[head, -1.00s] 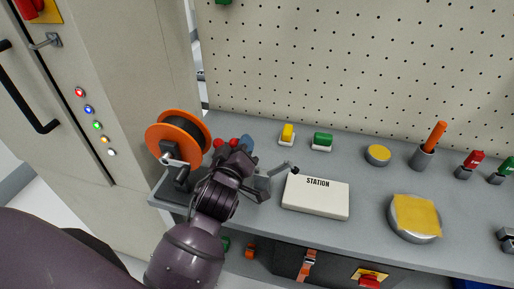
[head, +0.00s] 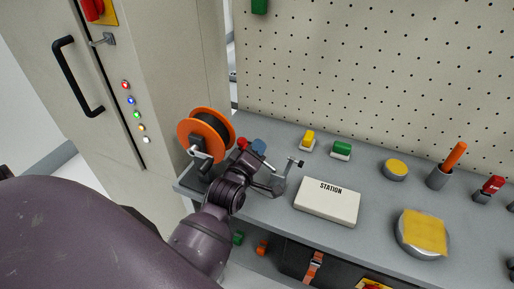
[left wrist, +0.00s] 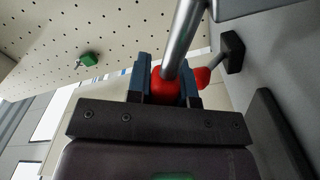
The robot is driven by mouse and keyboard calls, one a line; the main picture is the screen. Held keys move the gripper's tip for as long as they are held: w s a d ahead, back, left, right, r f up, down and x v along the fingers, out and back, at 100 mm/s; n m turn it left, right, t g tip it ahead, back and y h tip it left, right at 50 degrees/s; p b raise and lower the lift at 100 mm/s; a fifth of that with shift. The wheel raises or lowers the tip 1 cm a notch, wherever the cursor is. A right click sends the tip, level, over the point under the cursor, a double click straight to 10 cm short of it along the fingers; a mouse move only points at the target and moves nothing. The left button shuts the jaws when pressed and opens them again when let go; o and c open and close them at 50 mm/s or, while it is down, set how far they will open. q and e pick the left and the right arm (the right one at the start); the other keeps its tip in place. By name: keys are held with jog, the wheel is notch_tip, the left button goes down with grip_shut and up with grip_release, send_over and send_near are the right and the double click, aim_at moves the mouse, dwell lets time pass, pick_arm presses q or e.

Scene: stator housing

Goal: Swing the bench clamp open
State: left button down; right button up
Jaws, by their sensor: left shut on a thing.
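My left gripper (head: 256,152) is at the left end of the bench, right of the orange reel. In the left wrist view its blue finger pads (left wrist: 141,78) are shut around a red grip (left wrist: 163,86) on a metal rod (left wrist: 184,38). I take this to be the bench clamp's handle; the rest of the clamp is largely hidden by my gripper. A second red knob (left wrist: 202,76) sits close beside it, and a red knob (head: 242,143) shows in the head view. A grey metal vise-like part (head: 279,186) stands just right of the gripper. My right gripper is not in view.
An orange reel (head: 185,127) stands close on the left, beside the tall cabinet (head: 180,60). A white STATION box (head: 327,204) lies to the right. Yellow (head: 308,139) and green (head: 341,149) blocks are farther back, before the pegboard (head: 360,70).

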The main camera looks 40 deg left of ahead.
pick_arm(q)
jog(key=shift+r, duration=0.1)
dwell(0.3)
jog(key=c, duration=1)
grip_release()
jog(key=s+d, duration=0.2)
jog(key=s, duration=0.8)
jog(key=shift+s, duration=0.3)
